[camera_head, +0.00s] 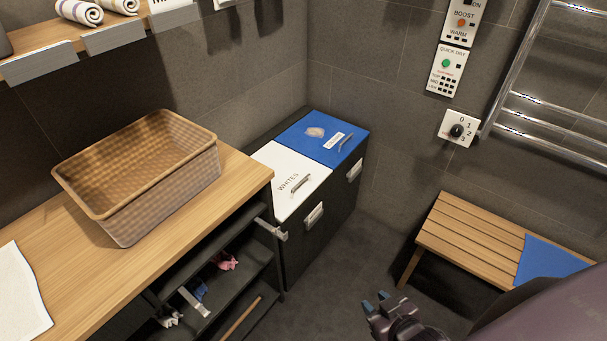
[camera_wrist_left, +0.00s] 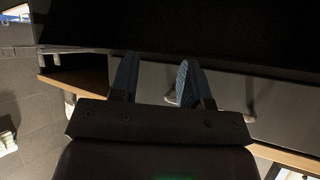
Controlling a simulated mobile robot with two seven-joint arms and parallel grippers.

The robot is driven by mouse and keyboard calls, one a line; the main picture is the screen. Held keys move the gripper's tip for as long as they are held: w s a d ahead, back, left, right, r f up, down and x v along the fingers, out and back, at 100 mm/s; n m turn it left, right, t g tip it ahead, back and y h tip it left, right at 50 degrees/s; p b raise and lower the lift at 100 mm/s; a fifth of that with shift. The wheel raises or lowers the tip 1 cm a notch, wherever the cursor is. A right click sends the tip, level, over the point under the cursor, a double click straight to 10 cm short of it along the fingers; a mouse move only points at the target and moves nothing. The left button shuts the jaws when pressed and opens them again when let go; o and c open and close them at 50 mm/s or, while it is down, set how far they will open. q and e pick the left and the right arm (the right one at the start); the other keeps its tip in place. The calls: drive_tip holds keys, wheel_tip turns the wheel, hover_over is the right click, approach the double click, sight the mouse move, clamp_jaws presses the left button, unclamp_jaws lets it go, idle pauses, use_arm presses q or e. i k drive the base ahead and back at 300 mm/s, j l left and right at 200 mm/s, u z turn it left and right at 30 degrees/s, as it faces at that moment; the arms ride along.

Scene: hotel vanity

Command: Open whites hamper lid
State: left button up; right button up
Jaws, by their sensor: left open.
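The whites hamper has a white lid (camera_head: 284,168) marked "WHITES", lying flat and shut, in the head view. A small metal handle (camera_head: 301,184) sits on the lid. Behind it is a shut blue lid (camera_head: 311,125) with its own handle and a label. My right gripper (camera_head: 376,300) is low at the bottom, right of the hamper and apart from it, with its blue fingertips spread and empty. My left gripper (camera_wrist_left: 157,82) shows only in the left wrist view, its blue fingers apart with nothing seen between them. The hamper cannot be made out there.
A wooden counter (camera_head: 196,217) with a woven basket (camera_head: 185,188) stands left of the hamper. Below it, open dark shelves hold small cloths. A slatted bench (camera_head: 470,235) with a blue cloth (camera_head: 550,262) stands at right. The floor (camera_head: 352,255) between hamper and bench is clear.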

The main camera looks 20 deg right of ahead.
sight(297, 176)
drive_tip(key=l+u, duration=0.2)
drive_tip(key=l, duration=0.95)
drive_tip(key=k+l+u, duration=0.1)
drive_tip(key=j, duration=0.15)
